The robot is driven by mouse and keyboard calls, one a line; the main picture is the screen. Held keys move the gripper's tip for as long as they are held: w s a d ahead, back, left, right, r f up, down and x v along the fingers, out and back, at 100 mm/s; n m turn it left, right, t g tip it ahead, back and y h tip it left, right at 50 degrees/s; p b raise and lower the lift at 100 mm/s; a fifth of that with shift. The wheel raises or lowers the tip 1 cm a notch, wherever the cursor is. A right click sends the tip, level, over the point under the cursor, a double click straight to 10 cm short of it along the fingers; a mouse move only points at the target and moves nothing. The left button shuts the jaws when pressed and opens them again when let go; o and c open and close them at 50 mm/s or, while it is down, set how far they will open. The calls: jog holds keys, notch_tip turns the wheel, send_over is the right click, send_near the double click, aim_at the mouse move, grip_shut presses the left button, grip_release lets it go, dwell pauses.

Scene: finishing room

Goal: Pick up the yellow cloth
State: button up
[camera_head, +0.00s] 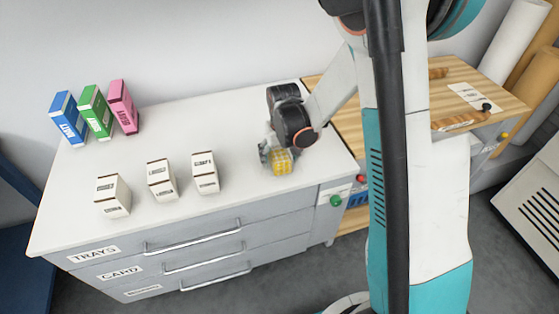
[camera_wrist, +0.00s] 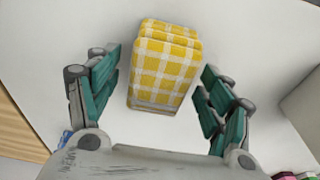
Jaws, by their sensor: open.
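The yellow cloth (camera_head: 282,162) is a folded yellow and white checked bundle on the white cabinet top, near its right end. In the wrist view the cloth (camera_wrist: 165,62) sits between the two fingers of my gripper (camera_wrist: 160,100), with a gap on each side. My gripper (camera_head: 272,154) is open and low over the cabinet top, pointing down at the cloth. In the head view the gripper hides part of the cloth. Whether the cloth's far end lies within the fingertips' reach is hard to tell.
The white cabinet top (camera_head: 235,125) also bears three small white boxes (camera_head: 160,180) in front, and a blue (camera_head: 67,120), a green (camera_head: 95,112) and a pink box (camera_head: 123,107) at the back left. A wooden bench (camera_head: 345,110) adjoins on the right. The surface around the cloth is clear.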

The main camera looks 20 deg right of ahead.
jog(key=shift+f+b, duration=0.25)
jog(key=shift+b, duration=0.1)
dwell(0.3)
jog(key=c, duration=1.2)
